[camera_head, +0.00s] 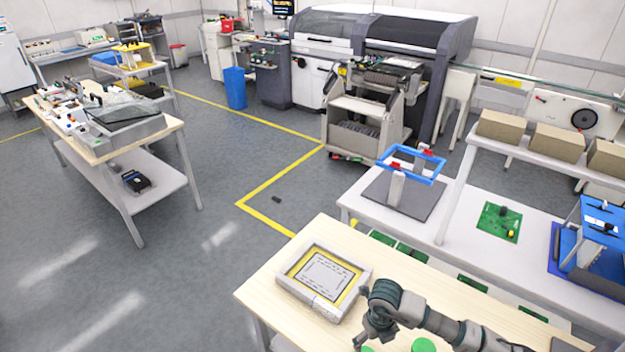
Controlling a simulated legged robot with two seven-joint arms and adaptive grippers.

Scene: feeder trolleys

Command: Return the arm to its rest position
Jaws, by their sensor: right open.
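My right arm (440,325) comes in from the lower right and reaches over the wooden table (262,290). My right gripper (370,338) is open and points down at the bottom edge of the view, just right of a grey-framed tray (330,307). The tray has a yellow border and a pale panel inside. The gripper appears empty, but its tips are small and partly hidden. My left gripper is out of view.
A white bench (470,228) behind holds a blue frame (412,165) and a green board (503,222). A feeder trolley (355,125) stands farther back. Grey floor (170,265) at left is clear.

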